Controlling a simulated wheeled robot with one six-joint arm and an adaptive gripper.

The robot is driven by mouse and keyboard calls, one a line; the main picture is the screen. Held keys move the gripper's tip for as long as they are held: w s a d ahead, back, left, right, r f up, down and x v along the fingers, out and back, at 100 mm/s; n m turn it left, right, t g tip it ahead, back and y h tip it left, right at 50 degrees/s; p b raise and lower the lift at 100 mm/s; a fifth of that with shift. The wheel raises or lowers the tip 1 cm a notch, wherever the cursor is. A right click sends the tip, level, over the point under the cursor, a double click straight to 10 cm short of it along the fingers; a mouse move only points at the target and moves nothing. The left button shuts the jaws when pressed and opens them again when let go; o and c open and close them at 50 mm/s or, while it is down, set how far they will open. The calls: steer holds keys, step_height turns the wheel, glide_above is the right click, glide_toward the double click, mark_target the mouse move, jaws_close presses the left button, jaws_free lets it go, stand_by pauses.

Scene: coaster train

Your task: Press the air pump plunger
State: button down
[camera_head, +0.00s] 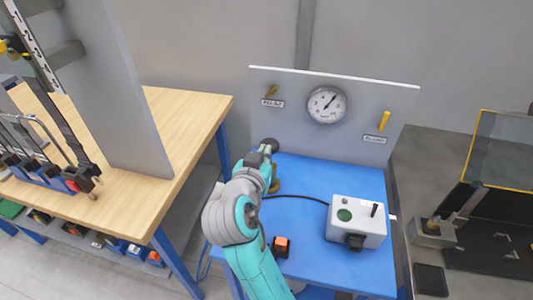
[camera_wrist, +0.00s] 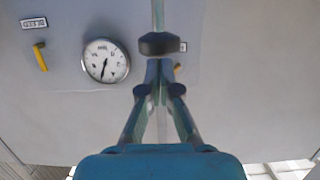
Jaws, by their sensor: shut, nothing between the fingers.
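The pump plunger shows in the wrist view as a dark round knob (camera_wrist: 160,43) on a slim pale rod. My gripper (camera_wrist: 161,66) has its fingers together and empty, with the tips right at the knob's edge in that picture. I cannot tell whether they touch it. In the head view my gripper (camera_head: 266,157) is over the far left part of the blue table, beside a dark knob (camera_head: 270,144). A brass-coloured part (camera_head: 275,185) shows below, and my arm hides most of the pump.
A grey panel behind carries a round gauge (camera_head: 327,104), which also shows in the wrist view (camera_wrist: 106,61), and a yellow lever (camera_head: 384,121). A white control box (camera_head: 356,221) and an orange-topped block (camera_head: 281,246) stand on the blue table (camera_head: 310,180). A wooden bench (camera_head: 190,110) is at left.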

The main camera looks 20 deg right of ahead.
steer(key=v, duration=0.6)
steer(key=shift+s+a+r, duration=0.15)
steer(key=shift+s+a, duration=0.05)
steer(key=shift+s, duration=0.05)
stand_by(0.6)
